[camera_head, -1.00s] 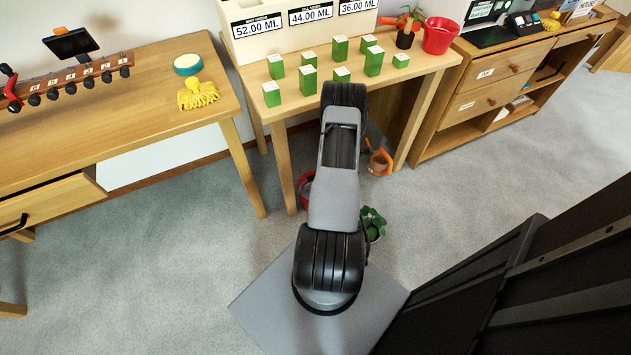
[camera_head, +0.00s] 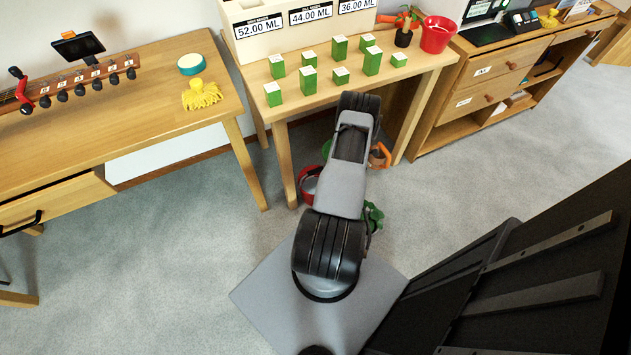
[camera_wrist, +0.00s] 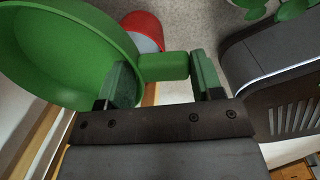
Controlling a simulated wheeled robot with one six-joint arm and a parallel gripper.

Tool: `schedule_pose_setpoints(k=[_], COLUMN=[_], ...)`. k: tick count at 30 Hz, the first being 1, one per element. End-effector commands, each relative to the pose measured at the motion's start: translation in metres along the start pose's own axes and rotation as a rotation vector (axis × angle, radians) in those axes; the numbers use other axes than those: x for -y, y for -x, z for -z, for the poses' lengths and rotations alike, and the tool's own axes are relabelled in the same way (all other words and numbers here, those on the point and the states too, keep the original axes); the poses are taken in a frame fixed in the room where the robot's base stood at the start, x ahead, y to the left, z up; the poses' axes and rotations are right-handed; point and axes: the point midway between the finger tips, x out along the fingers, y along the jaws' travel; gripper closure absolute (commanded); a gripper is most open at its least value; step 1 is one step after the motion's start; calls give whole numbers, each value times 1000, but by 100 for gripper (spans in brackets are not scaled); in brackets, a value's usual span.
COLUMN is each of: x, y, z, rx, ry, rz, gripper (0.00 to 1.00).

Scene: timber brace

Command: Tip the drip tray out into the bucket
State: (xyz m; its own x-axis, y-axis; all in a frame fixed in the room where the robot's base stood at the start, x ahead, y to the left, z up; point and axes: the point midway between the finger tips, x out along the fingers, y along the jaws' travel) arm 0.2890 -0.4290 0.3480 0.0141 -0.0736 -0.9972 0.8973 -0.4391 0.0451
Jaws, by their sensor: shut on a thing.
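The green drip tray (camera_wrist: 65,45) is a round, shallow dish with a short handle (camera_wrist: 163,66). My gripper (camera_wrist: 165,72) is shut on this handle, with one finger on each side. A small green edge of the tray (camera_head: 326,149) shows beside my arm in the head view. The red bucket (camera_head: 309,190) stands on the floor by the table leg, partly hidden by my arm. It also shows past the tray's rim in the wrist view (camera_wrist: 146,25). I cannot tell whether the tray holds liquid. My gripper is hidden in the head view.
A wooden table (camera_head: 420,66) with several green blocks stands over the floor area. An orange watering can (camera_head: 380,155) and a green plant (camera_head: 373,215) are close to my arm. A second red container (camera_head: 437,36) is on the table. Open carpet (camera_head: 180,250) lies to the left.

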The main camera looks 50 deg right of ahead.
Motion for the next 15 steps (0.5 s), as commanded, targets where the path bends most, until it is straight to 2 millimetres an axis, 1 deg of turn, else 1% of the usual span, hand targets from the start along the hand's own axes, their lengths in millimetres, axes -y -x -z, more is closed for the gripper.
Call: schedule_pose_setpoints(k=[1,2,5,15], x=[0,0,-1,-1], y=[-7,-7,-6,-1], z=[-2,-2,-1,-1], rx=[-20,-32,-57,-58], ry=[-6,-6,-3,-1], rz=[0,-2,-4,-4], gripper=[76,76,76,76])
